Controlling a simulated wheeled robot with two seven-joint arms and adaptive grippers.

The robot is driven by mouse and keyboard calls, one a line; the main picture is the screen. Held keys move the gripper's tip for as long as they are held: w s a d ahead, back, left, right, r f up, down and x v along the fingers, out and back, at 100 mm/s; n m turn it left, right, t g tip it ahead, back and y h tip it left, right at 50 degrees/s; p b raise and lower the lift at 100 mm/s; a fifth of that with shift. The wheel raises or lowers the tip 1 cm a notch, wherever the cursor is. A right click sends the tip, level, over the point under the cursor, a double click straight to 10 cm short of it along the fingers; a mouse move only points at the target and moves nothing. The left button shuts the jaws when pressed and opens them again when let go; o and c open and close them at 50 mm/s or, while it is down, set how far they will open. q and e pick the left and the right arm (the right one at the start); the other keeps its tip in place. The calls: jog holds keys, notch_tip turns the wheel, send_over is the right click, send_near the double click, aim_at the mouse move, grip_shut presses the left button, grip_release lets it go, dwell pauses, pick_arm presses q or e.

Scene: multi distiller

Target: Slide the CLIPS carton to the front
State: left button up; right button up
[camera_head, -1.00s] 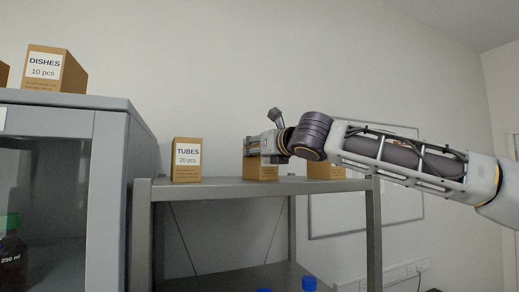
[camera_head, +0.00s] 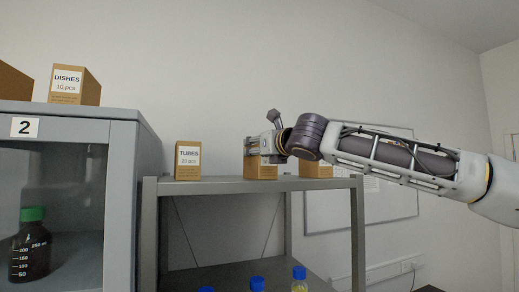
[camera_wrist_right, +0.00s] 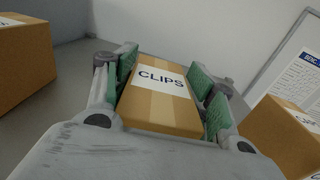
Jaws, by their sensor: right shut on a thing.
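The CLIPS carton (camera_wrist_right: 158,98) is a brown box with a white label. It stands upright on the top board of the grey shelf (camera_head: 230,186). In the head view the carton (camera_head: 261,172) shows only its lower part, because my right gripper (camera_head: 262,147) covers its top. In the wrist view my right gripper (camera_wrist_right: 165,78) is shut on the carton, with green-padded fingers on both sides of it. My left gripper is in neither view.
The TUBES carton (camera_head: 188,161) stands left of the CLIPS carton, with a gap. Another brown carton (camera_head: 316,171) stands to its right, near my wrist. A grey cabinet (camera_head: 138,140) with the DISHES carton (camera_head: 75,86) on top is at left. Blue-capped bottles (camera_head: 257,282) are below.

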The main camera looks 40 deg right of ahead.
jog(key=shift+s+a, duration=0.1)
jog(key=shift+s, duration=0.15)
jog(key=shift+w, duration=0.15)
jog(key=o, duration=1.2)
jog(key=shift+s, duration=0.2)
jog(key=v, duration=1.1)
jog(key=shift+s, duration=0.3)
jog(key=shift+a, duration=0.1)
dwell(0.4)
jog(key=shift+f, duration=0.1)
